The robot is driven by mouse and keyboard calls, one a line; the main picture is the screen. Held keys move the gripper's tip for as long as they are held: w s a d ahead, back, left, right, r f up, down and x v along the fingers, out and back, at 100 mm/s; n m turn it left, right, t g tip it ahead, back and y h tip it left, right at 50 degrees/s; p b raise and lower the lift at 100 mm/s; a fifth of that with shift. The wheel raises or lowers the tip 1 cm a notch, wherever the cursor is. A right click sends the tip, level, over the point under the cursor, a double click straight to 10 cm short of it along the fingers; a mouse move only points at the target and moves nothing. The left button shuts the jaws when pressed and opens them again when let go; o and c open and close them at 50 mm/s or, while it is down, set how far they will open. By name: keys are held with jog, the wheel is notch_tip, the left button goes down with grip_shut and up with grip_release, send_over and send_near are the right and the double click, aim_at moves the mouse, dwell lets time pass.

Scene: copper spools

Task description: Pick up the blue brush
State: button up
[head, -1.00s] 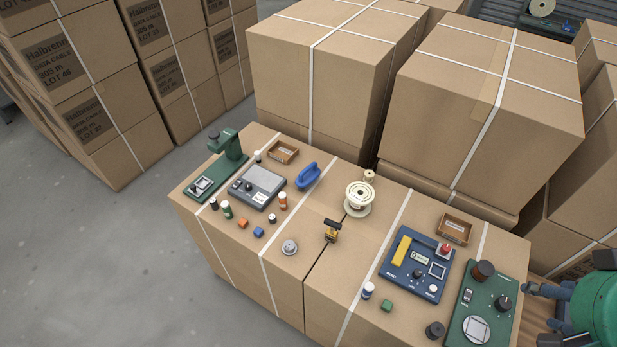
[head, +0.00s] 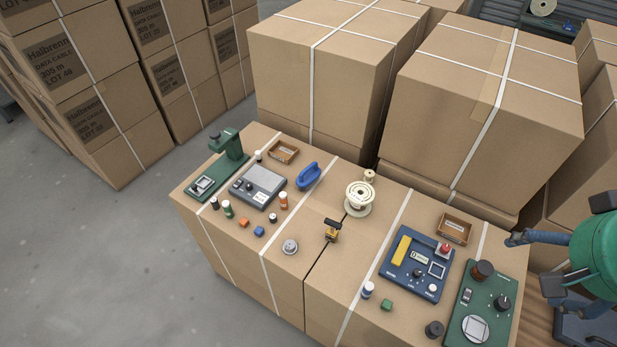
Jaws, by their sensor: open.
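The blue brush (head: 308,176) lies on the strapped carton top (head: 335,265), left of the cream spool. It is an oval blue body with a raised loop handle, and no bristles can be made out. My gripper (head: 531,262) is at the far right edge of the head view, with its green body partly cut off by the frame. Its dark blue fingers are spread apart with nothing between them. It is well to the right of the brush and touches nothing that I can see.
A grey scale (head: 257,187) sits left of the brush. Blue (head: 416,263) and green (head: 480,305) panels lie near my gripper. Tall cartons (head: 335,60) rise behind.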

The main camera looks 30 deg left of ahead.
jog(key=w+a+r+g+p, duration=0.2)
jog(key=w+a, duration=1.1)
jog(key=w, duration=0.5)
jog(key=w+a+f+m+g+p, duration=0.1)
jog(key=w+a+f, duration=0.2)
jog(key=w+a, duration=0.35)
jog(key=w+a+f+p, duration=0.1)
jog(key=w+a+f, duration=0.3)
jog(key=a, duration=0.6)
jog(key=g+p, duration=0.2)
jog(key=p, duration=0.1)
send_over(311, 176)
notch_tip(311, 176, down, 30)
jog(key=shift+w+r+m, duration=0.1)
jog(key=shift+r+m, duration=0.1)
jog(key=shift+m, duration=0.2)
jog(key=shift+f, duration=0.1)
jog(key=shift+f, duration=4.2)
jog(key=shift+f, duration=0.1)
